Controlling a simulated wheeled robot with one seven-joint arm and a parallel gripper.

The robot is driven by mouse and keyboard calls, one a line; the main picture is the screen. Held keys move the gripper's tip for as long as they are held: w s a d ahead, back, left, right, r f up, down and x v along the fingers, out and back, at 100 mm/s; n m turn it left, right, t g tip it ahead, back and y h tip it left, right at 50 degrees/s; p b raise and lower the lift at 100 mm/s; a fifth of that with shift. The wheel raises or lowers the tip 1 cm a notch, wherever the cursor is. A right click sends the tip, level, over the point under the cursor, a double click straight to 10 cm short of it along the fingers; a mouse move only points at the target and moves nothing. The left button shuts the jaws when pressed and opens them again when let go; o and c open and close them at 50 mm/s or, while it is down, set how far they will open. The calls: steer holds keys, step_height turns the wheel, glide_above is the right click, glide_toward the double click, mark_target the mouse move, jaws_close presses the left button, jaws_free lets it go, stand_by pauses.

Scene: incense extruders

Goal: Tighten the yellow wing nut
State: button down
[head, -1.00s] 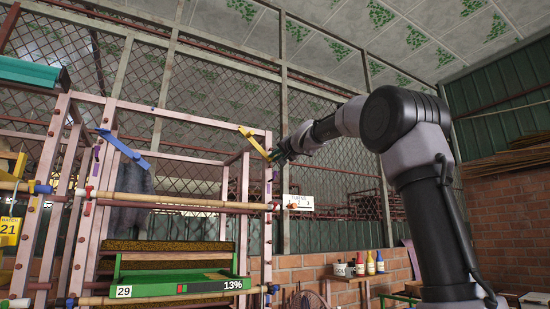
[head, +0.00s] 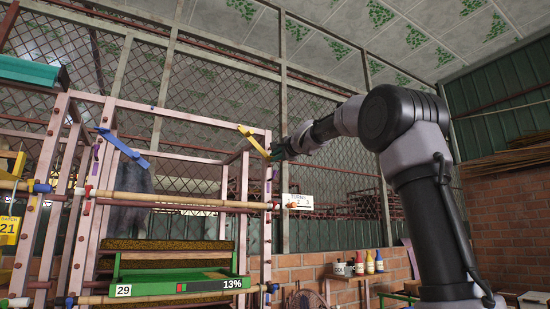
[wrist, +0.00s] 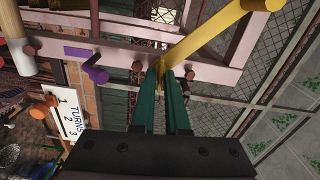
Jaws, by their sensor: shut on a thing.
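The yellow wing nut (head: 253,141) is a long slanted bar at the top right corner of the pink frame in the head view. In the wrist view the yellow wing nut (wrist: 213,38) runs from the upper right down to between my green fingertips. My gripper (head: 280,151) is at the right of its lower end. In the wrist view my gripper (wrist: 162,72) is shut on the wing nut near that lower end. The fingers hide part of the contact.
A blue wing nut (head: 122,148) sits on the left of the pink frame (head: 190,112). A purple peg (wrist: 96,73) and a white TURNS card (wrist: 66,116) are close to my gripper. A green tray marked 13% (head: 180,287) is lower down.

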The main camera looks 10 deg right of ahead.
steer(key=shift+f, duration=0.1)
stand_by(0.5)
steer(key=c, duration=0.9)
jaws_free()
steer(key=v, duration=1)
steer(key=shift+s+d, duration=0.1)
steer(key=shift+s, duration=0.3)
